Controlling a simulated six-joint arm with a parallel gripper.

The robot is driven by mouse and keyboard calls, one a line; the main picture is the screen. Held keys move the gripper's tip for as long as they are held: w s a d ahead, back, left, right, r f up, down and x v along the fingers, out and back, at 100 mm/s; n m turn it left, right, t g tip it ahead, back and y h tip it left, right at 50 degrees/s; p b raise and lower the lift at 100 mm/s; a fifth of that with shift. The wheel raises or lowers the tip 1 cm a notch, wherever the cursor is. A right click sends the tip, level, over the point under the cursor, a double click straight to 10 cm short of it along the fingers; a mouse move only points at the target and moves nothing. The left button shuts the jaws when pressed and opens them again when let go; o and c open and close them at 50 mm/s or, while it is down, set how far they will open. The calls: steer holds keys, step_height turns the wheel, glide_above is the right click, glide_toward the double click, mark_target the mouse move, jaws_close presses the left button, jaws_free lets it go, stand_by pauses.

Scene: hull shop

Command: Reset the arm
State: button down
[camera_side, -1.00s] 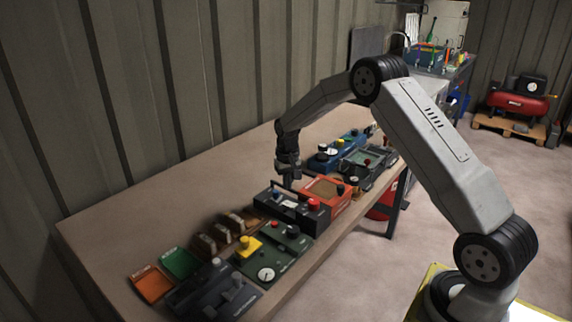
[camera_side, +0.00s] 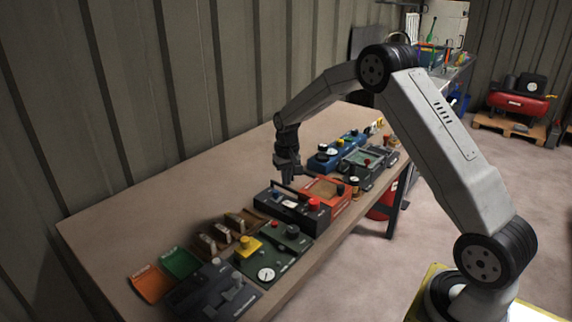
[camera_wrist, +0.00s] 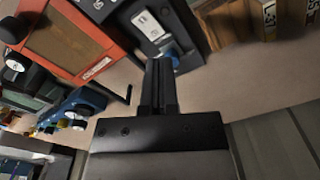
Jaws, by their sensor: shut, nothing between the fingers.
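My gripper (camera_side: 289,176) hangs from my arm above the workbench (camera_side: 150,205), over the row of devices. It is pointing down, just behind a black box with a red button (camera_side: 292,208). In the wrist view my gripper (camera_wrist: 158,68) is shut and holds nothing. Its fingers lie together, with a blue knob on the black box (camera_wrist: 160,30) close beyond their tips. I cannot tell the exact height of the fingertips above the bench.
An orange-framed panel (camera_side: 326,195) and a blue device (camera_side: 336,152) stand to the right. A green panel (camera_side: 267,262) with a yellow part, an orange tray (camera_side: 151,284) and a green tray (camera_side: 180,263) lie at left. The bench along the wall is bare.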

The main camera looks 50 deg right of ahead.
steer(key=s+a+r+n+t, duration=0.1)
steer(key=s+a+r+n, duration=0.1)
steer(key=s+a, duration=0.6)
steer(key=s+a+r+n+t, duration=0.1)
steer(key=s+a+r+n, duration=0.1)
steer(key=s+a, duration=0.6)
steer(key=s+n, duration=0.1)
steer(key=s, duration=0.6)
steer(key=shift+n, duration=0.3)
